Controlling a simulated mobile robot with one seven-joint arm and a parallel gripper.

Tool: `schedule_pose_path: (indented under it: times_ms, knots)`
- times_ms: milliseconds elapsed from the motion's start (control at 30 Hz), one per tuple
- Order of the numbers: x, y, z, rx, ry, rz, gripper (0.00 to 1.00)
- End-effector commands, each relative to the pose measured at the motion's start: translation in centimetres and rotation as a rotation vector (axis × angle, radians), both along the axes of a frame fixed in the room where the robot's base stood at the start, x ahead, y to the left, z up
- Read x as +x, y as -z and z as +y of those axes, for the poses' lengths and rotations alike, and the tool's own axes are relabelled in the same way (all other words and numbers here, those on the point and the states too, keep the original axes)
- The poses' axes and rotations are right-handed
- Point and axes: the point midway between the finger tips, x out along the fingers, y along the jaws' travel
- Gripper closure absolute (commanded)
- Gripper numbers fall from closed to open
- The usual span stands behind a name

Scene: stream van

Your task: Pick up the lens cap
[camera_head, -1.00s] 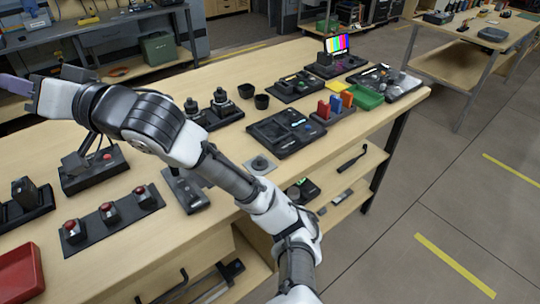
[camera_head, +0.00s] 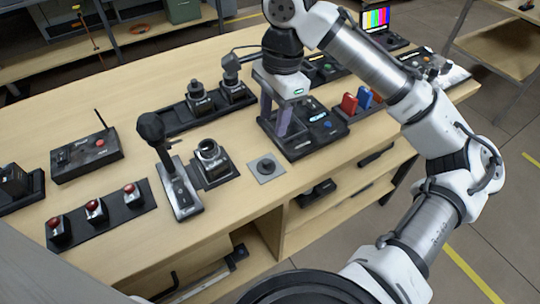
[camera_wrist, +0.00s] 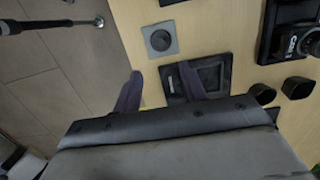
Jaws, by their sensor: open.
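A dark, low round disc that looks like the lens cap (camera_head: 266,166) lies on a small grey square pad (camera_head: 276,176) near the front edge of the workbench. In the wrist view the disc (camera_wrist: 160,40) is beyond the fingertips and nothing covers it. My gripper (camera_head: 274,122) points down over a black tray-like unit (camera_head: 318,128), just behind the pad. The gripper is open and empty, its two purple fingers apart. In the wrist view the fingers (camera_wrist: 160,86) show with the disc ahead, roughly centred between them.
A black joystick lever (camera_head: 178,185) and a cylindrical device (camera_head: 211,160) stand left of the pad. Red and blue upright blocks (camera_head: 357,102) stand to the right. Red buttons (camera_head: 95,208) line the left front. In the wrist view, two black cups (camera_wrist: 279,91) are at right.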

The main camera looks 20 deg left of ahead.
Motion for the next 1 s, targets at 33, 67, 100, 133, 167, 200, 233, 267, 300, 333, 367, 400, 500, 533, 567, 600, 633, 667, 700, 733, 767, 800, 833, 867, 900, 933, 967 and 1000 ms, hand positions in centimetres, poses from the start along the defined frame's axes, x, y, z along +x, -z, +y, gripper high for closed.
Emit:
schedule_pose_path:
  times_ms: [33,67,100,133,167,200,233,267,300,333,367,400,500,533,567,600,633,667,700,733,767,800,833,867,900,933,967,1000]
  knots:
    - [-0.1,0.9,0.1,0.002,-0.001,0.002,0.58]
    - [-0.3,1.5,0.1,0.002,-0.003,0.004,0.58]
    - [-0.3,2.3,0.1,0.001,-0.001,0.002,0.58]
    - [-0.4,3.0,0.2,0.002,-0.002,0.002,0.58]
    - [-0.4,3.6,0.3,0.003,-0.003,0.003,0.58]
    - [-0.5,4.3,0.3,0.002,-0.003,0.002,0.58]
    - [-0.5,4.8,0.4,0.003,-0.004,0.001,0.58]
    - [-0.6,5.3,0.4,0.003,-0.003,0.002,0.58]
    - [-0.6,5.9,0.5,0.003,-0.004,0.0,0.58]
    - [-0.7,6.2,0.5,0.002,-0.004,0.001,0.58]
    - [-0.7,6.5,0.5,0.003,-0.004,0.0,0.58]
    - [-0.7,6.8,0.6,0.005,-0.002,-0.001,0.58]
    - [-0.7,7.3,0.6,0.003,-0.003,-0.001,0.58]
    - [-0.7,7.5,0.6,0.003,-0.003,0.0,0.58]
    - [-0.7,7.7,0.6,0.003,-0.003,0.0,0.58]
    - [-0.8,8.2,0.7,0.004,-0.003,0.0,0.58]
    - [-0.8,8.7,0.7,0.003,-0.004,0.0,0.58]
    - [-0.8,9.1,0.8,0.003,-0.004,0.001,0.58]
    - [-0.8,9.7,0.9,0.003,-0.004,0.0,0.58]
    - [-0.9,10.1,0.9,0.002,-0.004,0.001,0.58]
    - [-0.9,10.6,0.9,0.004,-0.004,0.001,0.58]
    - [-0.9,11.2,1.0,0.004,-0.004,-0.001,0.58]
    - [-0.9,11.5,1.0,0.003,-0.004,0.0,0.58]
    - [-1.0,11.8,1.0,0.004,-0.004,-0.001,0.58]
    - [-1.0,12.0,1.1,0.005,-0.003,-0.001,0.58]
    - [-1.0,12.2,1.1,0.005,-0.003,-0.001,0.58]
    - [-1.0,12.3,1.1,0.004,-0.004,-0.002,0.58]
    - [-1.0,12.3,1.1,0.005,-0.004,-0.003,0.58]
